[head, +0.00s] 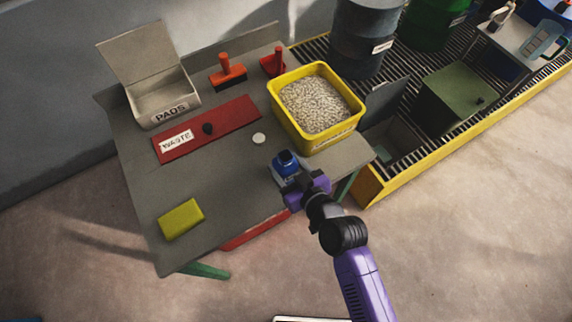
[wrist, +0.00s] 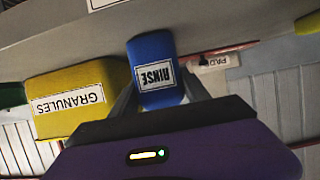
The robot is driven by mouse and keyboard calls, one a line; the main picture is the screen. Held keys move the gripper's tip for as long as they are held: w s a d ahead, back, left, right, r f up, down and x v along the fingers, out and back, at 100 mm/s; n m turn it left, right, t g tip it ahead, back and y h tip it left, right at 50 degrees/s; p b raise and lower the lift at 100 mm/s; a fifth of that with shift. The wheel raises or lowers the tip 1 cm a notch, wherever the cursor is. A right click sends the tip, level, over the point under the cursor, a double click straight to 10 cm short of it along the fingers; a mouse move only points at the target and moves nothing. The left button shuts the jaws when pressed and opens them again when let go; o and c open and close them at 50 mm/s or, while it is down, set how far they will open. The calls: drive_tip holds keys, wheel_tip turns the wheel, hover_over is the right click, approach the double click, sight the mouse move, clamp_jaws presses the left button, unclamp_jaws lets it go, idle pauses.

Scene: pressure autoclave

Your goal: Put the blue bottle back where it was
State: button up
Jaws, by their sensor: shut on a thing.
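The blue bottle (head: 286,163), with a dark cap, is at the front right edge of the grey table (head: 218,222). In the wrist view the bottle (wrist: 153,62) carries a white RINSE label, which reads upside down. My gripper (head: 300,186) is shut on the bottle, one finger on each side of it. The gripper's purple body (wrist: 175,150) fills the bottom of the wrist view. I cannot tell whether the bottle's base touches the table.
A yellow GRANULES tub (head: 274,100) stands just behind the bottle. A white disc (head: 259,138), a red WASTE panel (head: 232,118), a yellow sponge-like block (head: 181,218) and an open PADS box (head: 165,98) are on the table. A yellow-edged grating (head: 430,165) lies right.

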drive_tip(key=shift+f, duration=0.2)
drive_tip(key=o, duration=1.5)
drive_tip(key=shift+r, duration=0.1)
drive_tip(key=shift+r, duration=0.1)
drive_tip(key=shift+b+v, duration=0.85)
drive_tip(key=shift+v, duration=5.15)
